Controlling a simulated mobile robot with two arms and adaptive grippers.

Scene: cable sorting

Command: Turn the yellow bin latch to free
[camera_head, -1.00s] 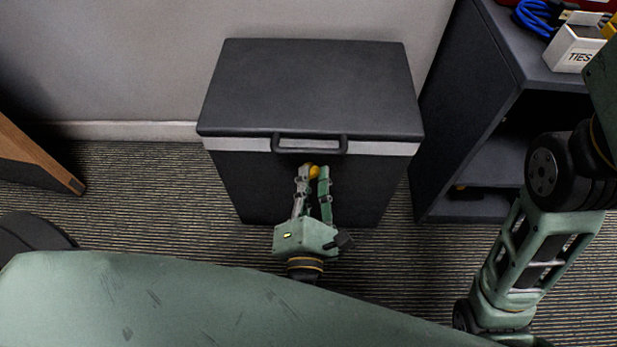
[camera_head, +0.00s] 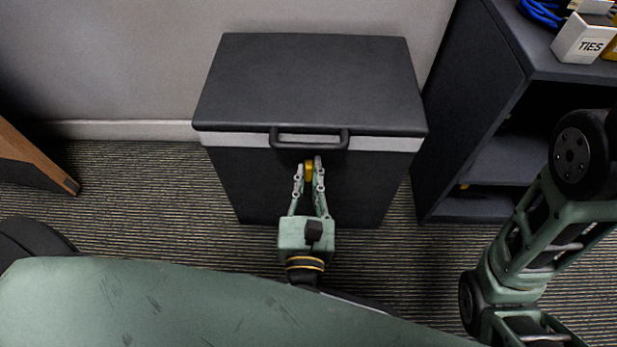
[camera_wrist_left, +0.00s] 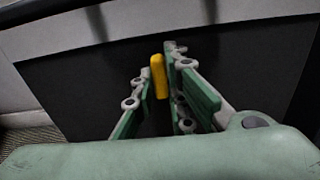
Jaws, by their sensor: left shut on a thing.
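The dark bin (camera_head: 225,185) stands against the wall with its lid (camera_head: 310,85) down and a black handle (camera_head: 309,139) on its front edge. The yellow latch (camera_head: 309,167) is on the bin's front just below the handle. My left gripper (camera_head: 309,171) reaches the front of the bin and is shut on the latch, one finger on each side. In the left wrist view the latch (camera_wrist_left: 158,76) stands nearly upright between the fingers, and its lower end is partly hidden. My right gripper is out of view.
A dark shelf unit (camera_head: 470,100) stands right of the bin, with a white box marked TIES (camera_head: 583,40) and a blue cable (camera_head: 541,10) on top. A wooden piece of furniture (camera_head: 35,160) is at the left. Carpet (camera_head: 140,190) left of the bin is clear.

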